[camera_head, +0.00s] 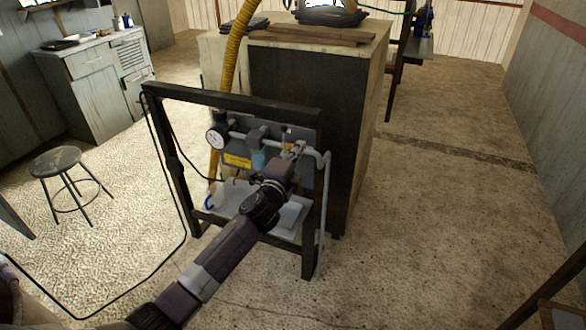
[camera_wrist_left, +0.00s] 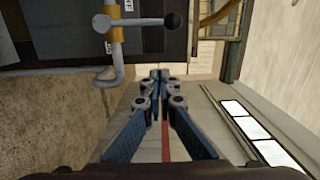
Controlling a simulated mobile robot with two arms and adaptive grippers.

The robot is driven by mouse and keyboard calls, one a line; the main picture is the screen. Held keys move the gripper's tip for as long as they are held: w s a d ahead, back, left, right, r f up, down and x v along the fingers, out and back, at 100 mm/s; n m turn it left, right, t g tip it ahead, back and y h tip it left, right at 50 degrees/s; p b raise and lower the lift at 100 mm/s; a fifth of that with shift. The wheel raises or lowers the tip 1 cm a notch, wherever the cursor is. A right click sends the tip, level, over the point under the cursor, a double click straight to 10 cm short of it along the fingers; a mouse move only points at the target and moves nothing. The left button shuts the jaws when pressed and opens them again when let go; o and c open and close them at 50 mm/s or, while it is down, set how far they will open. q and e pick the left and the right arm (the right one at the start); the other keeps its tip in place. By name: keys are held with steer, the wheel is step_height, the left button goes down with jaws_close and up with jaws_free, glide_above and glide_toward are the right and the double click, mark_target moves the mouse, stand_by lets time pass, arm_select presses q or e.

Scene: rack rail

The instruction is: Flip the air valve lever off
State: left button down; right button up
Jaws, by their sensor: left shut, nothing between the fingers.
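The air valve lever (camera_wrist_left: 150,21) is a grey bar ending in a black ball knob (camera_wrist_left: 172,20) in the left wrist view. It extends right from a valve on a grey pipe (camera_wrist_left: 117,60) with a yellow-orange band. My left gripper (camera_wrist_left: 160,76) is shut and empty, its blue fingertips together below the knob in that picture, with a visible gap between them. In the head view my left gripper (camera_head: 291,160) is at the right part of the panel (camera_head: 305,135), in front of the pipework. There the gripper and wrist partly cover the valve, and the lever is hard to make out.
A dark frame (camera_head: 230,98) holds the panel, with a round gauge (camera_head: 216,138) and a yellow label (camera_head: 237,161). A grey pipe (camera_head: 325,190) runs down its right side. A large cabinet (camera_head: 365,105) stands behind. A stool (camera_head: 57,161) is left; floor at right is clear.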

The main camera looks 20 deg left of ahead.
arm_select(q)
steer(key=s+a, duration=0.1)
steer(key=s, duration=0.7)
steer(key=shift+f+b, duration=0.3)
steer(key=shift+b, duration=0.15)
arm_select(e)
steer(key=shift+w+a+f, duration=0.2)
steer(key=shift+a, duration=0.3)
steer(key=shift+w+a+f, duration=0.15)
steer(key=shift+w+a, duration=0.05)
steer(key=shift+a, duration=0.25)
